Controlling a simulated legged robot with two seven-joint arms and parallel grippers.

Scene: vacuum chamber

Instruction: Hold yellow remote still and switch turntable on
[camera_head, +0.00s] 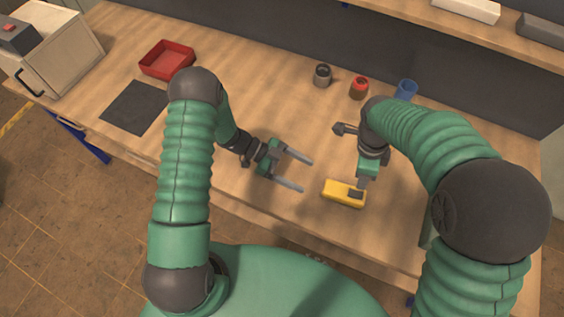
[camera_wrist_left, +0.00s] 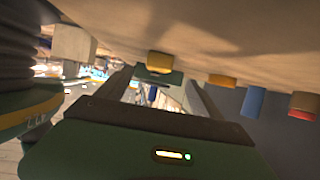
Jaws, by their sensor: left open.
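The yellow remote (camera_head: 336,191) lies on the wooden table with a dark patch on its right end. My left gripper (camera_head: 307,176) is open and empty, to the left of the remote, its two fingers pointing toward it and apart from it. A yellow block that looks like the remote (camera_wrist_left: 160,61) shows beyond the fingers in the left wrist view, which is upside down. My right gripper (camera_head: 366,182) points down at the remote's right end; its fingers overlap, so its opening and contact are unclear. I cannot make out a turntable.
A red tray (camera_head: 167,60) and a dark flat square (camera_head: 132,107) lie at the left. A pale box with a red button (camera_head: 55,52) stands at far left. A grey cup (camera_head: 322,75), a red can (camera_head: 359,88) and a blue cup (camera_head: 406,90) stand at the back.

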